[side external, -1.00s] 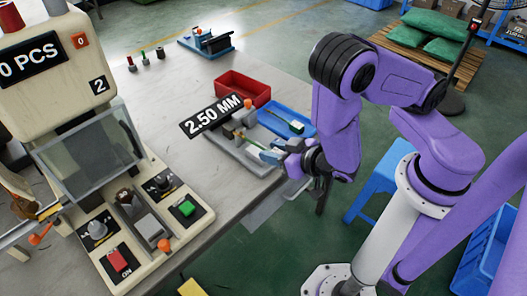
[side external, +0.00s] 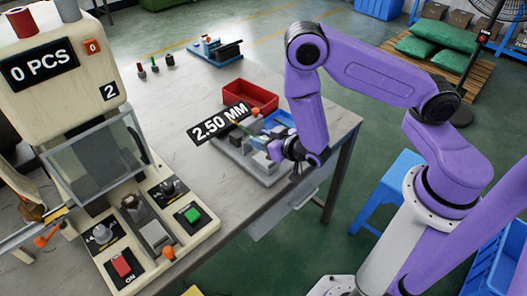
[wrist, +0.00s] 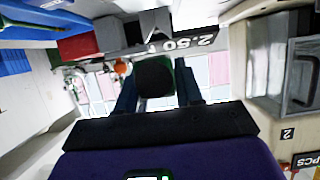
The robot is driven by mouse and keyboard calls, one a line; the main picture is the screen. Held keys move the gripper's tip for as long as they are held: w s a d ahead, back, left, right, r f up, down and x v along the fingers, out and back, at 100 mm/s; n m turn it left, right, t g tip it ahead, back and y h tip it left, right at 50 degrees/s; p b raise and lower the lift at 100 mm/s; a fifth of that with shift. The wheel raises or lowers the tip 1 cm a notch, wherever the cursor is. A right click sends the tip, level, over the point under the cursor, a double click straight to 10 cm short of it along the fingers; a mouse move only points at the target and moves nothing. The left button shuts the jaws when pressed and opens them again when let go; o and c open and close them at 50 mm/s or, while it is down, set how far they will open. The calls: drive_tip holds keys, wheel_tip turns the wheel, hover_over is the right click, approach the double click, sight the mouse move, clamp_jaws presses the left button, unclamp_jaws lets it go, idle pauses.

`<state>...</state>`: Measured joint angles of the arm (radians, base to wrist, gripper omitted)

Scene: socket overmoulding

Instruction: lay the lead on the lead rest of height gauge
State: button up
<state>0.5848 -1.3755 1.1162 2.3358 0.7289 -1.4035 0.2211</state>
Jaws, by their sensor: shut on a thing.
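The height gauge (side external: 236,158) is a grey fixture on the bench with a black "2.50 MM" sign (side external: 220,122), which also shows upside down in the wrist view (wrist: 170,45). My gripper (side external: 272,149) is at its right side, over or close to its base. In the wrist view my gripper (wrist: 156,92) is shut on a dark block with green edges, which I take as the end of the lead (wrist: 155,76). The rest of the lead is hard to make out. I cannot tell whether it touches the lead rest, which is hidden or too small.
A red bin (side external: 250,97) and a blue tray (side external: 281,119) stand close behind the gauge. The moulding machine (side external: 45,75) with its control panel stands at the left. A blue fixture (side external: 215,51) is at the back. The bench in front of the gauge is bare.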

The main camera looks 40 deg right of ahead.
sight(263, 157)
drive_tip(key=shift+f, duration=2.25)
drive_tip(key=o, duration=1)
drive_tip(key=shift+f, duration=0.1)
drive_tip(key=shift+o, duration=0.2)
